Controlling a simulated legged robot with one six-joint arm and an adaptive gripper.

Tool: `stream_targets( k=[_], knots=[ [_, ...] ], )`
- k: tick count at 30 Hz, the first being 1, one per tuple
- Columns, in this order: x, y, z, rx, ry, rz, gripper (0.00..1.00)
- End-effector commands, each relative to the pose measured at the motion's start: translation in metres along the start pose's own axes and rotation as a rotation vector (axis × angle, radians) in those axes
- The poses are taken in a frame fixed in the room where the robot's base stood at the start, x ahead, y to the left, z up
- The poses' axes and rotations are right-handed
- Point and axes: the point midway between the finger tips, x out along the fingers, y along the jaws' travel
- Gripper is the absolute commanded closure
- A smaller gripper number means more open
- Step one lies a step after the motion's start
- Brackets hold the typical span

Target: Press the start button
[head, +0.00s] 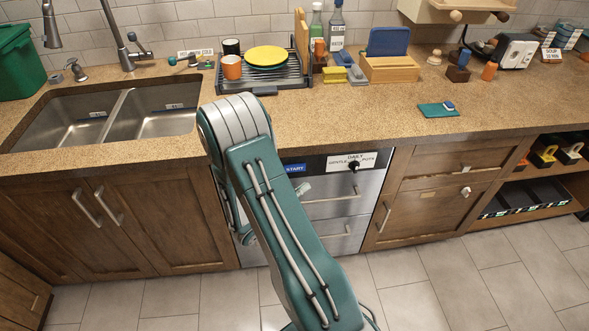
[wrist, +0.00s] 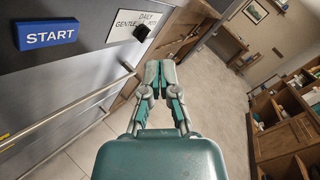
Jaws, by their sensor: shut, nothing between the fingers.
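The blue start button (wrist: 47,33) with white "START" lettering is at the upper left in the wrist view, on the dark front panel of the dishwasher. In the head view the blue START label (head: 295,169) shows just right of my arm. My gripper (wrist: 160,66) is shut and empty in the wrist view. It is to the right of the button and lower in the picture, apart from it.
A black knob (wrist: 142,33) sits by a white "DAILY / GENTLE / POTS" label right of the button. Dishwasher handles (wrist: 75,115) run below. The countertop (head: 330,120) with a dish rack (head: 262,85) and sink (head: 110,118) is above. The tiled floor (head: 420,290) in front is clear.

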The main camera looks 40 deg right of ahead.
Motion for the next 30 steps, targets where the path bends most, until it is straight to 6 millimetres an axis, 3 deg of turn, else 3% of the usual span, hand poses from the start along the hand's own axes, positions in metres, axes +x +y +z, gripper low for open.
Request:
stream_targets(
  k=[3,9,21,30],
  knots=[
    [-0.001,0.026,-0.023,-0.129,-0.086,0.064,1.0],
    [-0.004,0.045,-0.039,-0.214,-0.157,0.117,1.0],
    [-0.003,0.048,-0.038,-0.216,-0.16,0.12,1.0],
    [0.015,0.07,-0.022,-0.213,-0.159,0.118,1.0]
  ],
)
